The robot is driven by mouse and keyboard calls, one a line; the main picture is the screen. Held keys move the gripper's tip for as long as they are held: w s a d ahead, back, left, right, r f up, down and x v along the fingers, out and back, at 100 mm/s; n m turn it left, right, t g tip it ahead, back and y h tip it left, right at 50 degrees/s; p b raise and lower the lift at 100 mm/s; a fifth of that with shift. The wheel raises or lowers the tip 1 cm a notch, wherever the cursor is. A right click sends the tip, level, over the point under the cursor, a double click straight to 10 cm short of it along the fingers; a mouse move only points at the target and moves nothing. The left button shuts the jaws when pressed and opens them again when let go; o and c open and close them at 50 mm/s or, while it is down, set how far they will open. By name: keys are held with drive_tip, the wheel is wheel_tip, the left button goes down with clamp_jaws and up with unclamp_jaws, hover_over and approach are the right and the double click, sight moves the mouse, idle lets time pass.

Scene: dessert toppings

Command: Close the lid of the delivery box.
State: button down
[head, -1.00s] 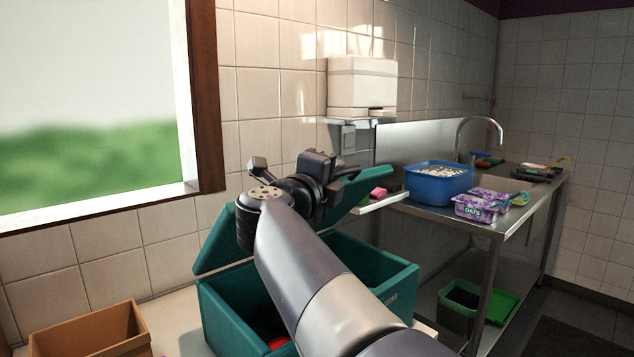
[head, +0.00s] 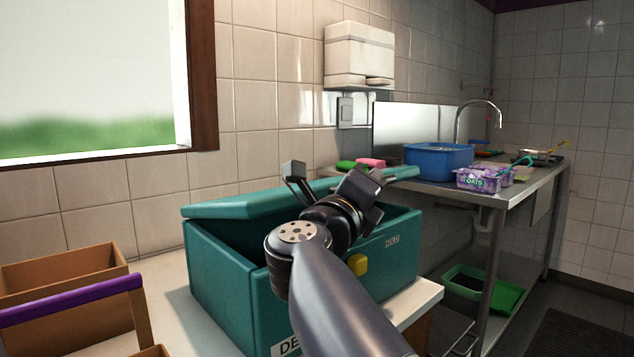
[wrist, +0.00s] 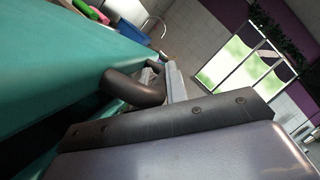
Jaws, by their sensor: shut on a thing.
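The teal delivery box (head: 222,285) stands on a pale counter, with a yellow latch (head: 357,263) on its front. Its teal lid (head: 245,203) is hinged at the back and lowered to a low tilt. A dark gap shows between the lid and the box rim on the left. My gripper (head: 328,184) is at the lid's front edge and shut on it; the fingertips' contact is partly hidden by my wrist. In the wrist view the teal lid (wrist: 60,60) fills the left side, close to the gripper. The box's contents are hidden.
A brown crate (head: 65,268) and one with a purple handle (head: 75,299) stand to the left. A steel counter to the right holds a blue tub (head: 438,158) and purple oats containers (head: 480,180). A green bin (head: 480,285) is below it.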

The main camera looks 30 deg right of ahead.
drive_tip(key=shift+s+f+b, duration=0.25)
drive_tip(key=shift+f+b, duration=0.35)
drive_tip(key=shift+f, duration=0.5)
drive_tip(key=shift+s+f+b, duration=0.2)
drive_tip(key=shift+f+b, duration=0.4)
drive_tip(key=shift+f, duration=0.5)
drive_tip(key=c, duration=1.7)
unclamp_jaws()
